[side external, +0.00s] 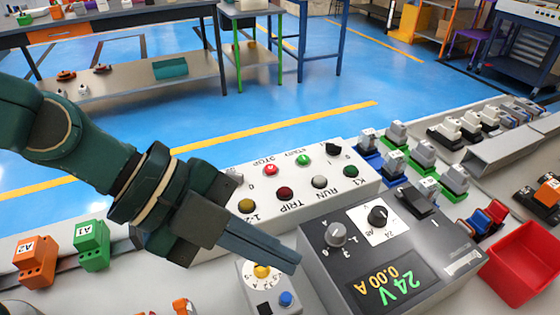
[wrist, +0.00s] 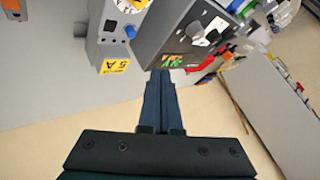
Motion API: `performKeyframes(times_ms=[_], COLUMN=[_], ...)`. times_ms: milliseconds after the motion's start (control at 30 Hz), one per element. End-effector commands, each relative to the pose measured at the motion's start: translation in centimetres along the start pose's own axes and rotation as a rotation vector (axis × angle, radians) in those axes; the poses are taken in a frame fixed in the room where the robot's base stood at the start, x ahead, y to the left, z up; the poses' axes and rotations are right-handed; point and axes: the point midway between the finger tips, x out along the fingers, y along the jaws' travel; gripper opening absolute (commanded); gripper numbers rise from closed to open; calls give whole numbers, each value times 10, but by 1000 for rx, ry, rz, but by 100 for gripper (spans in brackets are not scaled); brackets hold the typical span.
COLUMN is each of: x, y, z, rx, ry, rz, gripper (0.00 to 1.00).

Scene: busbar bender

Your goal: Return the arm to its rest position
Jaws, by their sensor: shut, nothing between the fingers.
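My gripper (side external: 290,262) is shut and empty, its two dark fingers pressed together. In the side view it reaches in from the left, its tips in front of the left edge of the dark grey power supply (side external: 385,250) with the green and yellow "24 V 0.00 A" display. In the wrist view the gripper (wrist: 160,75) points up the picture, its tips overlapping the lower edge of the power supply (wrist: 170,40). I cannot tell whether they touch it. A small grey box (side external: 262,290) with a yellow knob and a blue button stands below the fingertips in the side view.
A white control panel (side external: 330,182) with coloured buttons stands behind the gripper. Orange (side external: 35,260) and green (side external: 91,245) terminal blocks sit on a rail at left. A red bin (side external: 525,262) is at right, near several grey switches. Blue floor lies beyond the bench.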

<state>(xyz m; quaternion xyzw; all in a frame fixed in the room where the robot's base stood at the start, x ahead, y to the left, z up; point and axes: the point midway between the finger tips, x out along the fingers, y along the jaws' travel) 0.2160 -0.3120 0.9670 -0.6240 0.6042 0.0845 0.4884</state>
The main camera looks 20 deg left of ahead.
Motion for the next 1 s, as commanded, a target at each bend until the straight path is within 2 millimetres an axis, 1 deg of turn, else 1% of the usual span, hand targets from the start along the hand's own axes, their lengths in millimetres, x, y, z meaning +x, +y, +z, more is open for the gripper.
performKeyframes(times_ms=[67,167,267,300,367,400,467,500,567,600,667,700,767,800,867,900,967,1000], x=[-5,-26,-61,-78,-102,-118,-144,-161,-187,-203,-225,-238,-254,-263,-271,-274,-275,-273], y=[-9,-33,-63,-76,-91,-99,-109,-112,-114,-112,-104,-96,-81,-69,-49,-34,-12,4], z=[6,20,39,48,61,70,86,98,116,128,146,157,172,181,191,196,201,202], rx=[-18,-65,-226,-296,-392,-451,-539,-599,-690,-753,-848,-913,-1014,-1082,-1187,-1259,-1366,-1436], ry=[-8,-19,-12,-7,-5,-9,-22,-38,-69,-96,-143,-175,-231,-270,-326,-364,-417,-448], rz=[-27,-106,-258,-339,-458,-538,-659,-739,-854,-926,-1021,-1075,-1140,-1174,-1206,-1214,-1205,-1184], gripper=[0,0,0,0,0,0,0,0,0,0,0,0,0,0,0,0,0,0])
